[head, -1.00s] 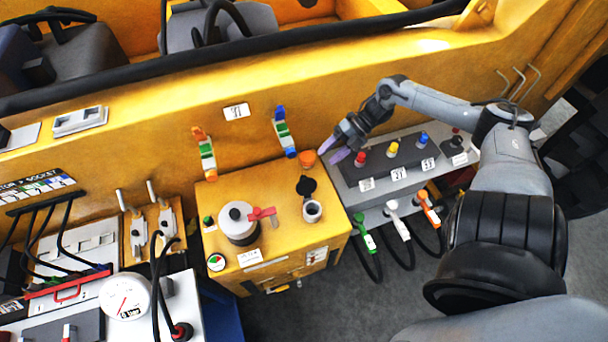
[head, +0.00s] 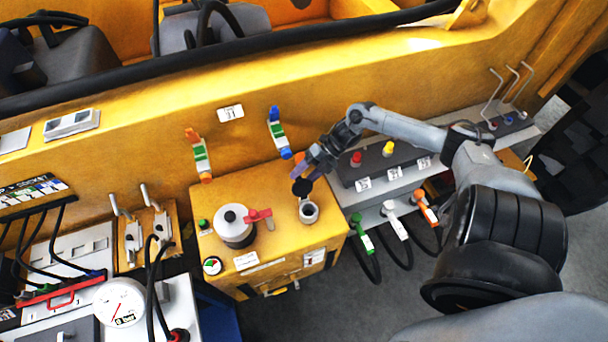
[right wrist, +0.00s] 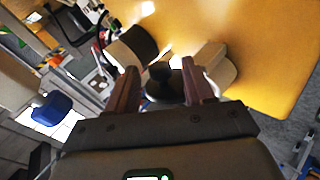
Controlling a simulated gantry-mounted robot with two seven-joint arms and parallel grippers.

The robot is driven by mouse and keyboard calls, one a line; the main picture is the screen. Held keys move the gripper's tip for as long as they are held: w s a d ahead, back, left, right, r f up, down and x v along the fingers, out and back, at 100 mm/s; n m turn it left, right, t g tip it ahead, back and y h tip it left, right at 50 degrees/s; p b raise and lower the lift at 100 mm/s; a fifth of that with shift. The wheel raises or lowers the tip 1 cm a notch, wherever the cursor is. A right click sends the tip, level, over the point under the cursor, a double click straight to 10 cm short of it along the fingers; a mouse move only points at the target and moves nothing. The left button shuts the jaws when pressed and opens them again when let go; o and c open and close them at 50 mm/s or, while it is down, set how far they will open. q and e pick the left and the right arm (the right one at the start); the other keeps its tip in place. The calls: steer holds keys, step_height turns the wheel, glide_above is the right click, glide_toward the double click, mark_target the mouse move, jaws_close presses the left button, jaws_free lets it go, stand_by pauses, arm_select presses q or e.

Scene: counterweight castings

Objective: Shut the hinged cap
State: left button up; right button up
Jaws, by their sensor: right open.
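The hinged cap (head: 302,187) is black and round. It stands open behind a short grey filler neck (head: 309,212) on top of the yellow cabinet (head: 276,233). The neck's mouth is uncovered. My right gripper (head: 307,171) is just behind and above the cap, with its purplish fingers apart. In the right wrist view, a dark round piece that looks like the cap (right wrist: 163,86) shows between the open fingers of the right gripper (right wrist: 162,90). I cannot tell whether they touch it. My left gripper is not in view.
A white-topped canister (head: 234,226) with a red lever (head: 258,215) stands left of the neck. A grey panel with coloured knobs (head: 388,149) is to the right, with green, white and orange hose handles (head: 396,224) in front. A yellow wall rises behind.

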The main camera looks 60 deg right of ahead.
jaws_close()
stand_by(0.3)
